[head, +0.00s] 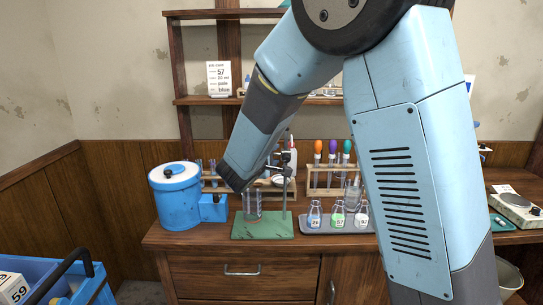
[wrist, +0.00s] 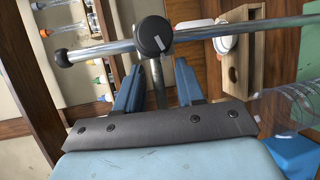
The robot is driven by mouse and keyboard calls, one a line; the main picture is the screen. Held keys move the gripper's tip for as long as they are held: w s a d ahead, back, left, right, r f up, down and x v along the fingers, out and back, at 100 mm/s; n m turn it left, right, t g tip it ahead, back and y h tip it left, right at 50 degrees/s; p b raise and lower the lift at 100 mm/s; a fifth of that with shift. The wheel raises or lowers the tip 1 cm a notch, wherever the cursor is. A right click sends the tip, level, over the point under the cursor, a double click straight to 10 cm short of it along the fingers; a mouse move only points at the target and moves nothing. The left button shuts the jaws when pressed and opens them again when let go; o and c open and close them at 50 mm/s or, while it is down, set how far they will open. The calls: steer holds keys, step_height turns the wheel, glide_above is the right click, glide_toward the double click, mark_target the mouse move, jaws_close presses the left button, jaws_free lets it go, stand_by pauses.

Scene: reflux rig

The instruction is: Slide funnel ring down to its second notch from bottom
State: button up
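The stand has a green base (head: 262,232) and an upright metal pole (head: 284,195). In the wrist view the pole (wrist: 235,30) runs sideways, its rounded end at left. A black round knob (wrist: 153,36) sits on the pole, and a metal rod (wrist: 158,88) leads from it towards me. This looks like the funnel ring's clamp and arm; the ring and funnel are hidden behind my gripper housing. My gripper (wrist: 161,75) is open, its blue fingers on either side of the rod with gaps showing. A glass beaker (head: 252,205) stands on the base. The notches cannot be made out.
A blue tub (head: 175,200) stands left of the stand. A grey tray with labelled flasks (head: 338,217) is close on the right. Behind are racks with colour-topped tubes (head: 332,150). Clear glassware (wrist: 290,105) shows at the right of the wrist view.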

jaws_close()
stand_by(0.5)
